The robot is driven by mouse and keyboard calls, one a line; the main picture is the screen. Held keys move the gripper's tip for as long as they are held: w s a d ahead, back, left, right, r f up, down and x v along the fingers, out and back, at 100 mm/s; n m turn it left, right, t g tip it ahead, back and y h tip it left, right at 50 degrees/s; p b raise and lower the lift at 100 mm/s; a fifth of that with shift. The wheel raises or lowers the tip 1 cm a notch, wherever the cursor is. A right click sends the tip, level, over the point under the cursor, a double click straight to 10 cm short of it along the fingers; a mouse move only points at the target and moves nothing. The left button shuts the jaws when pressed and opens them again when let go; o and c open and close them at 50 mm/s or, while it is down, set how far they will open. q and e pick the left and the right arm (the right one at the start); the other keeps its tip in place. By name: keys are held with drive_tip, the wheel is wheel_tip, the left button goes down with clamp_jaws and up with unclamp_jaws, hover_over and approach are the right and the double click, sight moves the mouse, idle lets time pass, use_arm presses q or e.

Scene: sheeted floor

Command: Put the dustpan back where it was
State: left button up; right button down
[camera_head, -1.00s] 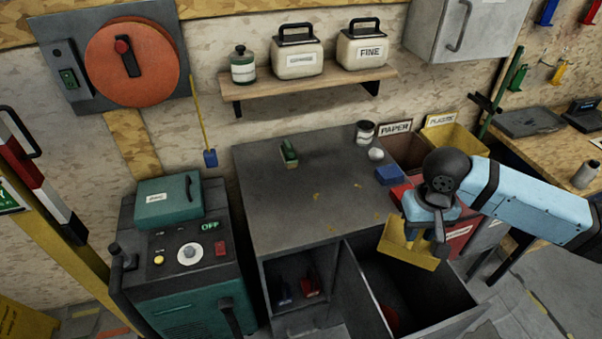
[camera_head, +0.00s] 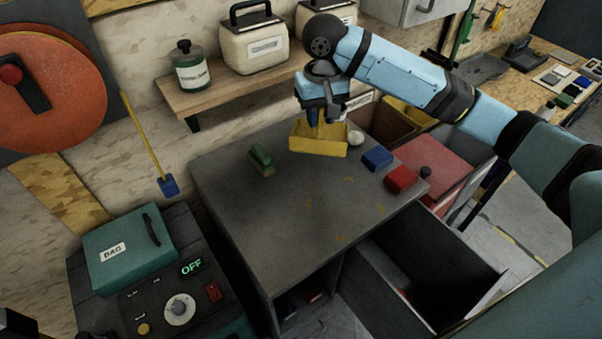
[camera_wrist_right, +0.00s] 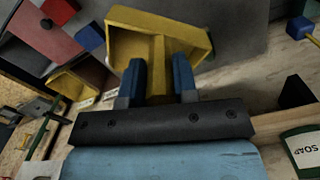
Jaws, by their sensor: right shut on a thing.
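The yellow dustpan (camera_head: 318,141) is held by my right gripper (camera_head: 322,112) over the back of the grey workbench top (camera_head: 235,205). In the right wrist view the blue fingers (camera_wrist_right: 162,82) are closed on the handle of the dustpan (camera_wrist_right: 190,35), and its tray extends away from the fingers. I cannot tell whether the tray touches the bench. A blue-ended yellow tool (camera_head: 167,184) hangs on the wall left of the bench. My left gripper is not in view.
A green brush-like block (camera_head: 261,158), a blue block (camera_head: 377,158) and a red block (camera_head: 401,179) lie on the bench. A shelf (camera_head: 170,97) with several containers is close behind the right gripper. An open drawer (camera_head: 440,270) is at the front right.

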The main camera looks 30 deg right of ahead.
drive_tip(key=shift+w+d+f, duration=0.1)
drive_tip(key=shift+w+f, duration=0.1)
drive_tip(key=shift+f, duration=0.15)
wheel_tip(320, 180, down, 18)
drive_tip(key=p, duration=0.1)
drive_tip(key=shift+s, duration=0.25)
drive_tip(key=shift+f, duration=0.2)
drive_tip(key=c, duration=0.9)
unclamp_jaws()
